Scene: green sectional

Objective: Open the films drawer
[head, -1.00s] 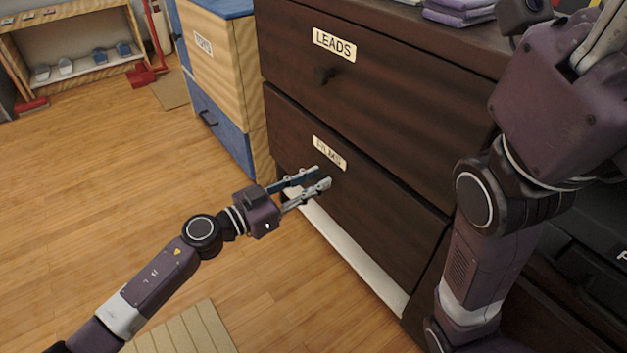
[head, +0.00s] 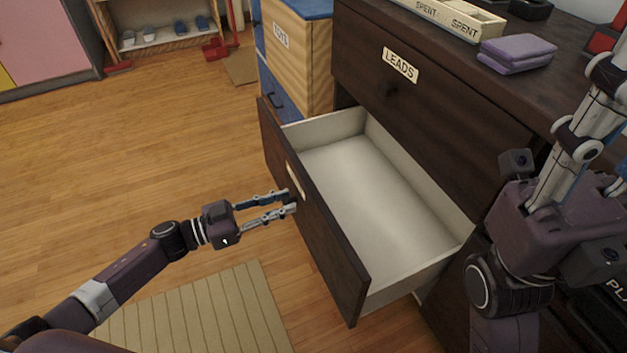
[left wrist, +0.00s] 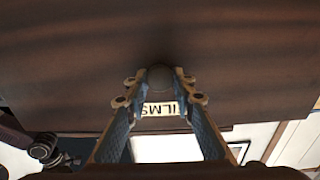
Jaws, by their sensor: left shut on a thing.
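The films drawer (head: 328,243) is the lower drawer of a dark wooden cabinet. It is pulled well out, and its white inside (head: 370,195) is empty. Its label is seen edge-on in the head view; the left wrist view shows it upside down as a films label (left wrist: 160,109). My left gripper (head: 291,202) is at the drawer's front, shut on its round dark knob (left wrist: 160,78). In the left wrist view the two fingers (left wrist: 161,100) stand on either side of the knob. My right arm shows at the right of the head view, but its fingertips are not clearly seen.
The leads drawer (head: 440,110) above is closed. A purple folded stack (head: 517,53) and a box marked spent (head: 450,17) sit on the cabinet top. A striped mat (head: 195,315) lies on the open wooden floor.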

